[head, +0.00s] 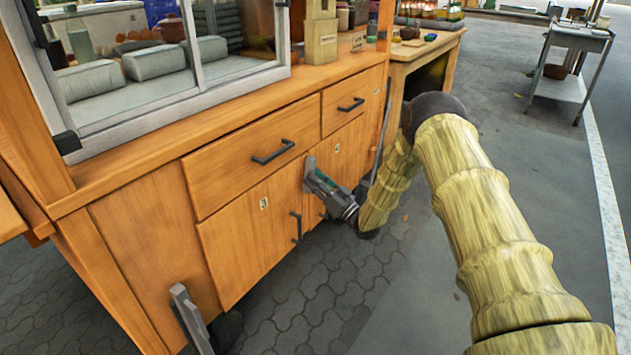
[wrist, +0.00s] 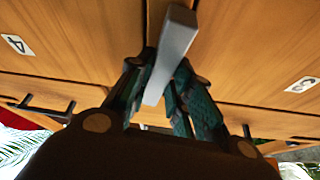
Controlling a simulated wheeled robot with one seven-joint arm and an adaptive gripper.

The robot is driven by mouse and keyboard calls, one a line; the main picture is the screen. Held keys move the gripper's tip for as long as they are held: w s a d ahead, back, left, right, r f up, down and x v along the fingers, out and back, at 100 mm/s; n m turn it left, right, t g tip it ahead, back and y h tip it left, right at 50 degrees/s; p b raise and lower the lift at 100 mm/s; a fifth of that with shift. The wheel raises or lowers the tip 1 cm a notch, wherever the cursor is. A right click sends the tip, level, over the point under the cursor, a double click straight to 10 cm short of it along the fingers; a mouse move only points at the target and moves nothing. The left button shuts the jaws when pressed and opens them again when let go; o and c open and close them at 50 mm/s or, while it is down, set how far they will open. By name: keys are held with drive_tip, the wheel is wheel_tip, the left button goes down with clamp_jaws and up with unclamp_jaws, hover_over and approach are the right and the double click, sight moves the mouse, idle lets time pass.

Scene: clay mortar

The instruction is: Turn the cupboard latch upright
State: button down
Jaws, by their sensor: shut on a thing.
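The cupboard latch (wrist: 174,45) is a light grey bar at the seam between two orange wooden doors. In the wrist view it runs nearly along the seam, tilted a little, with its upper end leaning right. My gripper (wrist: 162,78) has its dark green fingers on both sides of the bar and is shut on it. In the head view my gripper (head: 322,183) is at the cupboard front, and the latch (head: 309,172) shows as a small grey piece at its fingers, partly hidden. The left door (head: 245,235) carries a 3; the other door (wrist: 65,45) carries a 4.
Dark bar handles stick out from the drawers (head: 230,165) and the left door (head: 296,228). A glazed case (head: 170,75) stands on the counter. A grey trolley (head: 572,75) stands far right. Paved floor (head: 320,305) lies open before the cupboard.

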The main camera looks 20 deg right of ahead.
drive_tip(key=shift+d+f+n+g+y, duration=0.1)
drive_tip(key=shift+n+g+y, duration=0.45)
drive_tip(key=shift+n, duration=1.05)
drive_tip(key=c, duration=1.3)
unclamp_jaws()
drive_tip(key=v, duration=1.2)
drive_tip(key=shift+w+f, duration=0.1)
drive_tip(key=shift+f, duration=0.05)
